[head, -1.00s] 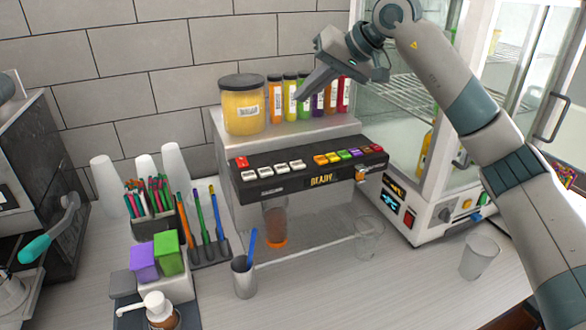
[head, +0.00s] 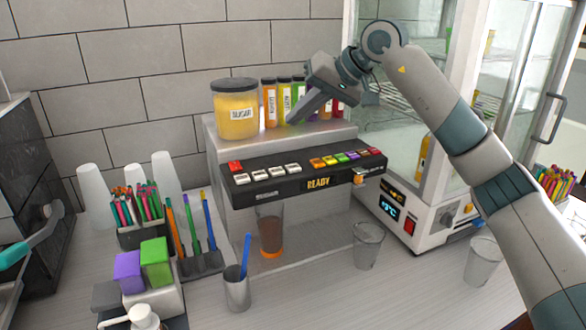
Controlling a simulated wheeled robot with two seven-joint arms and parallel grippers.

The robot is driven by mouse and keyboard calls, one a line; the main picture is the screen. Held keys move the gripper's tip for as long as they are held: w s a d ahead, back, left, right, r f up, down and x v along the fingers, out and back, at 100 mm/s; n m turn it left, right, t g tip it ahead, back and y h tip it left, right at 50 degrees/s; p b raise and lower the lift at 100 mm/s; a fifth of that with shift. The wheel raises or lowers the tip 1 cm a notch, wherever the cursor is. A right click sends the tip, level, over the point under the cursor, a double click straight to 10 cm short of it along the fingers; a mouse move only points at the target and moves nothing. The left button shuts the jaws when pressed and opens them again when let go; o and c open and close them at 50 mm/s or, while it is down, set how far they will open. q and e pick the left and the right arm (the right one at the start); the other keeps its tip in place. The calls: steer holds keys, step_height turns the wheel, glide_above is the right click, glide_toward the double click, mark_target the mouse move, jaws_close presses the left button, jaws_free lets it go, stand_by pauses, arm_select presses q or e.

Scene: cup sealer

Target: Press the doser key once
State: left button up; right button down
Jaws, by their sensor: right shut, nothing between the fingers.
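The doser (head: 215,135) is a grey metal machine at the back with a black key panel (head: 262,199) on its front. The panel has a red key (head: 236,166) at its left end, several white keys (head: 267,173), and a row of coloured keys (head: 346,156) on the right. A glass (head: 269,232) with brown-orange liquid stands under the panel. My right gripper (head: 290,121) is shut and empty, pointing down-left above the panel, in front of the bottles and apart from the keys. My left gripper is not in view.
A sugar jar (head: 236,110) and several coloured bottles (head: 270,103) stand on the doser. Clear cups (head: 368,246) stand at the right. A metal cup with a blue stick (head: 237,290), straw holders and white cups (head: 95,197) are at the left.

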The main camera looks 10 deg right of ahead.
steer(key=shift+f, duration=0.1)
steer(key=b, duration=0.4)
glide_above(298, 168)
steer(key=shift+f, duration=3.6)
steer(key=shift+f+b, duration=0.55)
steer(key=shift+f, duration=0.15)
steer(key=shift+f, duration=0.1)
steer(key=shift+f+b, duration=0.35)
steer(key=shift+b, duration=0.15)
steer(key=shift+f+b, duration=0.4)
steer(key=shift+r, duration=0.1)
steer(key=shift+r+p, duration=0.35)
steer(key=shift+r, duration=0.4)
steer(key=shift+r, duration=0.1)
